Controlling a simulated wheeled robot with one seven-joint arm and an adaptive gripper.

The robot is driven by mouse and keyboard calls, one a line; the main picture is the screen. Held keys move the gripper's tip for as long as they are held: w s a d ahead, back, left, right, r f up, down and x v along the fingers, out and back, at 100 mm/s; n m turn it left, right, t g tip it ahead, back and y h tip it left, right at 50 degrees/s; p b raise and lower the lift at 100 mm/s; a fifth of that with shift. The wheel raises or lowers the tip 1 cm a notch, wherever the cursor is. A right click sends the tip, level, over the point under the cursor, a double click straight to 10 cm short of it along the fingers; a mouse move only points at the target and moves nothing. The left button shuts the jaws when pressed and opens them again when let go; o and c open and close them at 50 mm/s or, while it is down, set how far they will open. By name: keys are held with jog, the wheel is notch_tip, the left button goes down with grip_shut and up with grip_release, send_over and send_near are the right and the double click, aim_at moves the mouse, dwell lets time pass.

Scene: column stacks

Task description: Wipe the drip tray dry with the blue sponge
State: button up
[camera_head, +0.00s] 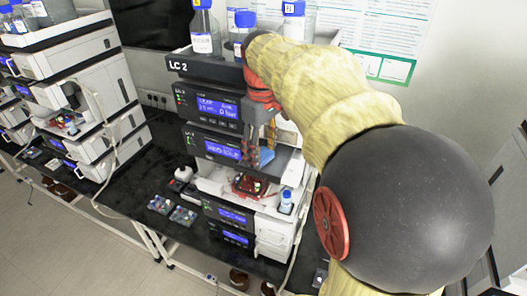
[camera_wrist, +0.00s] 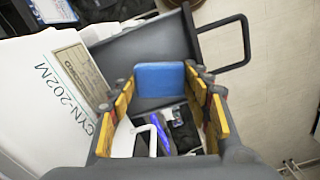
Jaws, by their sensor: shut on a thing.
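My gripper (camera_wrist: 165,85) is shut on the blue sponge (camera_wrist: 160,79), which sits between its yellow-padded fingertips in the wrist view. In the head view the sponge (camera_head: 266,157) shows as a small blue patch below my gripper (camera_head: 262,148), in front of the LC 2 stack's middle. A dark grey panel (camera_wrist: 132,48) with a black bar handle (camera_wrist: 246,42) lies beyond the sponge in the wrist view. I cannot tell whether this panel is the drip tray, nor whether the sponge touches it. My arm hides part of the stack's right side.
The LC 2 stack (camera_head: 204,70) stands on a black bench (camera_head: 135,190), with bottles (camera_head: 205,32) on top. A small blue-capped bottle (camera_head: 286,201) stands low on its right. Two small trays of vials (camera_head: 172,209) lie on the bench. Another stack (camera_head: 85,75) is at left.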

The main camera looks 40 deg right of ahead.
jog(key=shift+s+d+f, duration=0.1)
jog(key=shift+s+d, duration=0.1)
jog(key=shift+s, duration=0.35)
jog(key=shift+s+d+f, duration=0.1)
jog(key=shift+s+d, duration=0.1)
jog(key=shift+s, duration=0.3)
jog(key=shift+w+a+r, duration=0.1)
jog(key=shift+w+a, duration=0.15)
jog(key=shift+w, duration=0.4)
jog(key=shift+w+a+r, duration=0.1)
jog(key=shift+w+a, duration=0.15)
jog(key=shift+w, duration=0.4)
jog(key=shift+s, duration=0.1)
jog(key=shift+r, duration=0.1)
jog(key=shift+r+p, duration=2.4)
jog(key=shift+r, duration=0.5)
jog(key=shift+r, duration=0.1)
jog(key=shift+r+p, duration=1.15)
jog(key=shift+r, duration=0.3)
